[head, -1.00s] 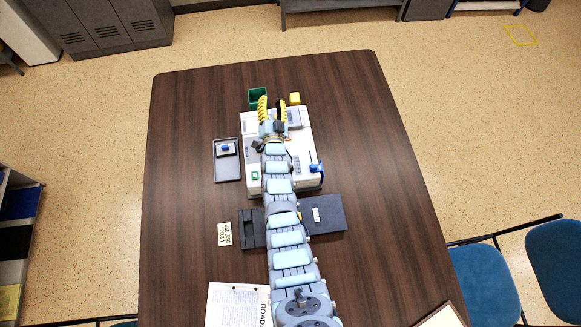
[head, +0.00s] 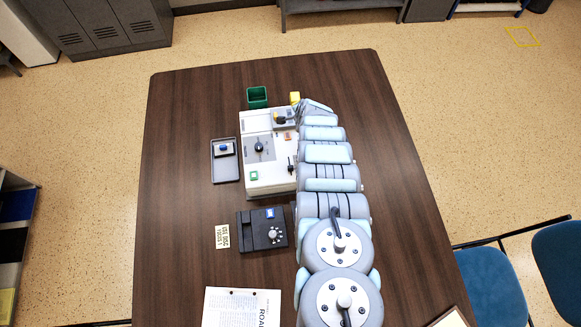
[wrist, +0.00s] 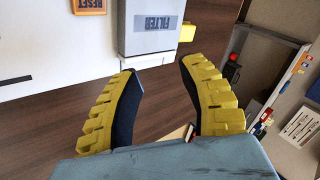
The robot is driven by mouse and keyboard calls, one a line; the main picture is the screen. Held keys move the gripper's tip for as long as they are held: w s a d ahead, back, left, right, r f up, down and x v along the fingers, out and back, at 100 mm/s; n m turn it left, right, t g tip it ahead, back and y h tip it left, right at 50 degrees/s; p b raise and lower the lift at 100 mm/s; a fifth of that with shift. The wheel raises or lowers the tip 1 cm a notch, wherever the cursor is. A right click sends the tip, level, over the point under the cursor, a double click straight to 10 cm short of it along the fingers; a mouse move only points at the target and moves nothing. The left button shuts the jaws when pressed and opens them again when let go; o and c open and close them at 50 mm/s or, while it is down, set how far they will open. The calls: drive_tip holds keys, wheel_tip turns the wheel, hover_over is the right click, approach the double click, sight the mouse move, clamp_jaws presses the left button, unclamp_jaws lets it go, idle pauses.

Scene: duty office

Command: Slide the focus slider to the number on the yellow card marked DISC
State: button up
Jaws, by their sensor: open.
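The white machine (head: 268,178) stands mid-table. It has a black knob (head: 259,147) on a grey plate and a small black lever (head: 291,163) near its right side. I cannot tell which control is the focus slider. A pale yellow card (head: 222,236) lies left of the dark box; its print is too small to read. My gripper (wrist: 160,67) is open and empty in the wrist view. It is beside the machine, close to a grey block marked FILTER (wrist: 150,40). In the head view my arm hides the gripper and the machine's right side.
An orange RESET button (wrist: 88,4) is on the machine. A dark box with a dial (head: 251,242) stands in front. A tray with a blue-topped item (head: 226,174) is at left. A green bin (head: 257,96) and a yellow block (head: 295,97) stand behind. Table left is clear.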

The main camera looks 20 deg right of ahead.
drive_tip(key=s+r+m+g+y+b, duration=0.2)
drive_tip(key=s+r+m+g+y, duration=0.15)
drive_tip(key=s, duration=0.55)
drive_tip(key=m+g+y, duration=0.1)
drive_tip(key=g+y, duration=0.1)
drive_tip(key=g, duration=0.1)
approach(291, 166)
drive_tip(key=shift+t+y, duration=0.25)
drive_tip(key=shift+s+p+x, duration=0.2)
drive_tip(key=shift+p+x, duration=0.25)
drive_tip(key=shift+x, duration=1.6)
drive_tip(key=shift+b+x, duration=0.5)
drive_tip(key=shift+x, duration=2.55)
drive_tip(key=shift+d, duration=0.15)
drive_tip(key=shift+c, duration=0.2)
